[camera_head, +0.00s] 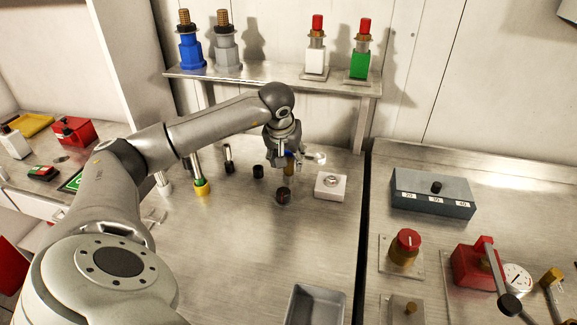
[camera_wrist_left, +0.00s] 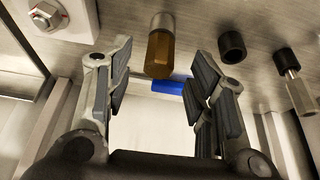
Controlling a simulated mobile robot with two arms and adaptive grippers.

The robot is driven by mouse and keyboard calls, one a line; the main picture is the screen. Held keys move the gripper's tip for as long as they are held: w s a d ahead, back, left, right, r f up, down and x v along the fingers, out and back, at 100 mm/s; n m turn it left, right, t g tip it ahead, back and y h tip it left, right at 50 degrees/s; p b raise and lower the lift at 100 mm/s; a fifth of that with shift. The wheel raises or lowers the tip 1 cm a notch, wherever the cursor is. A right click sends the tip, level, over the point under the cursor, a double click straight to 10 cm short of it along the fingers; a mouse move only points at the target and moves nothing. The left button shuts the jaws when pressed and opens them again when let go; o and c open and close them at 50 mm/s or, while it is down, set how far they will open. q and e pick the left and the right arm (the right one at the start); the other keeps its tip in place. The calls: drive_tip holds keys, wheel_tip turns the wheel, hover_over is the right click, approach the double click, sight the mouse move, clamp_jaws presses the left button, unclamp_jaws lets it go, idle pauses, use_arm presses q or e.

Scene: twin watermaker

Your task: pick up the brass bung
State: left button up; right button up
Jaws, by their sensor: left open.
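The brass bung (camera_wrist_left: 159,54) is a hexagonal brass-brown piece with a silvery end. In the left wrist view it shows between the tips of my left gripper (camera_wrist_left: 160,62), with gaps on both sides. In the head view the bung (camera_head: 289,169) stands on the steel bench, just below my left gripper (camera_head: 290,157), which partly hides it. My left gripper is open and empty. A blue cylinder (camera_wrist_left: 172,87) shows beside the bung in the wrist view; I cannot tell whether it touches. My right gripper is not in view.
Close by stand a black cylinder (camera_head: 258,171), a dark red-topped piece (camera_head: 283,195) and a white block (camera_head: 331,187) with a metal nut. A shelf (camera_head: 270,78) with bottles runs behind. A grey tray (camera_head: 315,306) is at the front. The bench's middle front is clear.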

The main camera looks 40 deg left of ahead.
sight(289, 160)
use_arm(q)
drive_tip(key=shift+x, duration=1.6)
drive_tip(key=shift+r, duration=0.1)
drive_tip(key=shift+c, duration=0.4)
drive_tip(key=c, duration=1)
drive_tip(key=shift+r, duration=0.1)
